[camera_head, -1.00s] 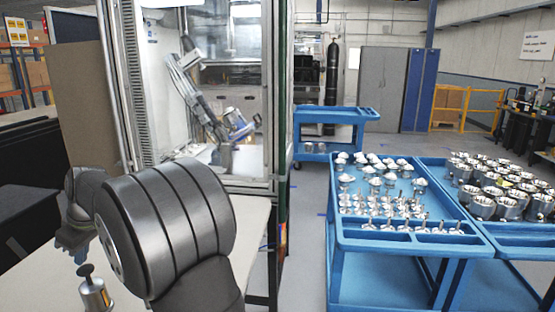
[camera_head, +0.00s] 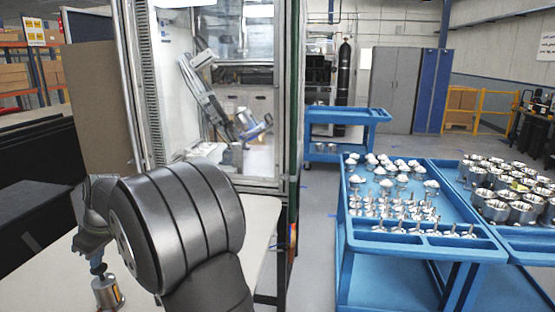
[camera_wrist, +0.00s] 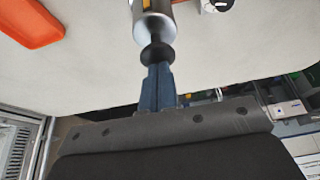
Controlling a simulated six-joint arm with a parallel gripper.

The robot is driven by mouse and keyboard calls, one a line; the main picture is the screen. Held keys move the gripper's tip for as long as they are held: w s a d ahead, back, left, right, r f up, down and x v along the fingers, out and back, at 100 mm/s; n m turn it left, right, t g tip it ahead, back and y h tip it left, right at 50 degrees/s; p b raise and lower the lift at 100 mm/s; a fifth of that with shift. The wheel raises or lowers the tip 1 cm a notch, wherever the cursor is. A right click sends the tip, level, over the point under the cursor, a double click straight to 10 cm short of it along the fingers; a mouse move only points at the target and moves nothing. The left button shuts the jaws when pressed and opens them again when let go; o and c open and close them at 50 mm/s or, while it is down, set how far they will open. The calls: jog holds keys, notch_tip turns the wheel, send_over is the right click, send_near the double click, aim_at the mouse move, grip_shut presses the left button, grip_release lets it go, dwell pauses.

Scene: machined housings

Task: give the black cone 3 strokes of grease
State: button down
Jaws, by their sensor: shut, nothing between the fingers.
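My gripper (camera_wrist: 158,72) is shut and empty, its blue-grey fingertips at the black knob (camera_wrist: 157,52) on top of a silver cylinder (camera_wrist: 145,22) with a yellow-orange label. The tips seem to touch the knob or sit just above it; I cannot tell which. In the head view the cylinder (camera_head: 108,293) stands upright on the pale table, with my gripper (camera_head: 97,264) right over it. A small dark round piece (camera_wrist: 222,4) on something white is cut off at the wrist view's top edge; it may be the black cone, but its shape is unclear.
An orange tray (camera_wrist: 28,22) lies on the pale table (camera_head: 60,290). A glass-fronted machine enclosure (camera_head: 225,100) stands behind. Blue carts (camera_head: 365,245) with several metal parts are at the right.

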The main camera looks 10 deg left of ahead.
jog(key=shift+f, duration=0.75)
jog(key=shift+r, duration=1.9)
jog(key=shift+r, duration=0.1)
jog(key=shift+r, duration=1.9)
jog(key=shift+f, duration=2.7)
